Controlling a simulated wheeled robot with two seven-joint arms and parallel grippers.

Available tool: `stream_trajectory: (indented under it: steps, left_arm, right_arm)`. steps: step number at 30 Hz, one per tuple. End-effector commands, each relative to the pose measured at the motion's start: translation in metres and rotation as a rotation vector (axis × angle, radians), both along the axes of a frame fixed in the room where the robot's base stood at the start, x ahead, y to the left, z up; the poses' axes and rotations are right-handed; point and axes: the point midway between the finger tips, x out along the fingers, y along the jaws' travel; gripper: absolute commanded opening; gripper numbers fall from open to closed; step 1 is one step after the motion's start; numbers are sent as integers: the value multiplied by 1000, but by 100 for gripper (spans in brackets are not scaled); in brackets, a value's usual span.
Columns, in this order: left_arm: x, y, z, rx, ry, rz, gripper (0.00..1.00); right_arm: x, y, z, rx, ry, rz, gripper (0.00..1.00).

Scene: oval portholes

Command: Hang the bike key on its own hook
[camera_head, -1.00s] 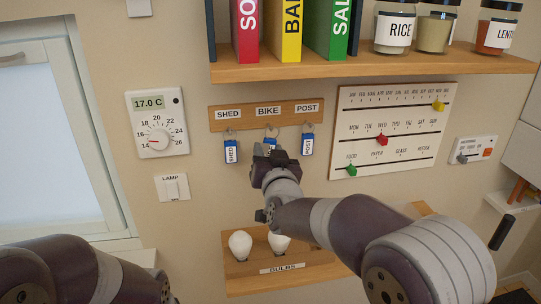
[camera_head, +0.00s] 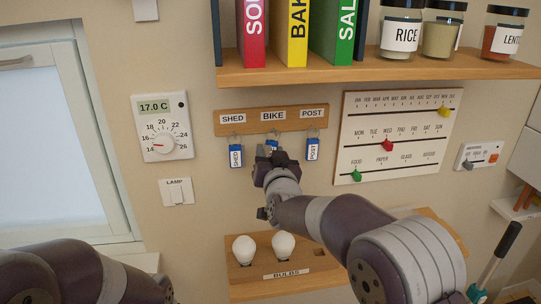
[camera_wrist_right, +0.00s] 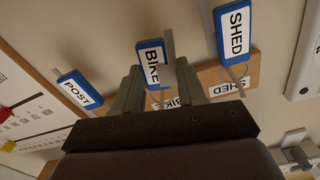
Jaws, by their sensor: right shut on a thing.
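The wooden key rack (camera_head: 292,125) hangs on the wall with labels SHED, BIKE and POST; it also shows in the right wrist view (camera_wrist_right: 205,78). The blue-and-white bike key tag (camera_wrist_right: 152,62) is between the fingers of my right gripper (camera_head: 274,154), which is shut on it below the BIKE label. In the head view the gripper hides most of the bike tag (camera_head: 272,144). I cannot tell whether its ring is around the hook. The shed key (camera_head: 236,156) hangs on the left and the post key (camera_head: 313,149) on the right. My left gripper is out of view.
A shelf (camera_head: 370,72) with binders and jars is above the rack. A thermostat (camera_head: 163,126) and lamp switch (camera_head: 176,192) are to the left, a slider board (camera_head: 398,137) to the right. A bulb holder (camera_head: 245,292) is below.

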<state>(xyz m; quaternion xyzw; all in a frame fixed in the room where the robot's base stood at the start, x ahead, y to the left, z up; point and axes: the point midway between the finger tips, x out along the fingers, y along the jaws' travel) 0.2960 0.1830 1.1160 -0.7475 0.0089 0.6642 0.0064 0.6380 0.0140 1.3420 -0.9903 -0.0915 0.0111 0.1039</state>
Motion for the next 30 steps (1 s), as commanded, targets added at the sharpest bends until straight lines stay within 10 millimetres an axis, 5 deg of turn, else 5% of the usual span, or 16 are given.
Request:
stream_trajectory:
  steps: [6, 7, 9, 10, 21, 30]
  left_arm:
    - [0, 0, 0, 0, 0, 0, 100]
    - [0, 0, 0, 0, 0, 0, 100]
    - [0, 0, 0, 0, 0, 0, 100]
    - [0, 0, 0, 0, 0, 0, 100]
    - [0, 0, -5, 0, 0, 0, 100]
    - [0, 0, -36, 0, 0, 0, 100]
  right_arm:
    - [0, 0, 0, 0, 0, 0, 11]
    - [0, 0, 0, 0, 0, 0, 43]
    - [0, 0, 0, 0, 0, 0, 66]
    - [0, 0, 0, 0, 0, 0, 70]
    - [-7, -1, -1, 0, -1, 1, 70]
    - [-71, -13, -4, 1, -2, 2, 70]
